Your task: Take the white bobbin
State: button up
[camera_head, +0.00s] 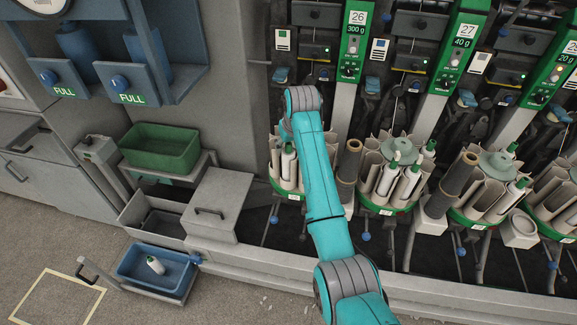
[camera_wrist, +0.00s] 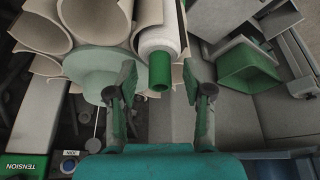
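A white bobbin with a green tip (camera_wrist: 158,45) stands among the tan tubes of a round magazine (camera_wrist: 90,62) in the wrist view. My gripper (camera_wrist: 160,72) is open, with one finger on each side of the bobbin's green end. I see no clear contact between fingers and bobbin. In the head view my arm hides the gripper and part of the left magazine, where a white bobbin (camera_head: 288,162) shows beside the arm. More white bobbins (camera_head: 387,180) stand in the magazine to the right.
A blue bin (camera_head: 130,262) on the floor holds one white bobbin (camera_head: 156,265). A green bin (camera_head: 160,148) sits left of the arm and also shows in the wrist view (camera_wrist: 248,68). Green winder panels (camera_head: 355,42) rise behind the magazines. Tan tubes crowd the bobbin.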

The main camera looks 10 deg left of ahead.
grip_shut()
jog(key=shift+r, duration=0.15)
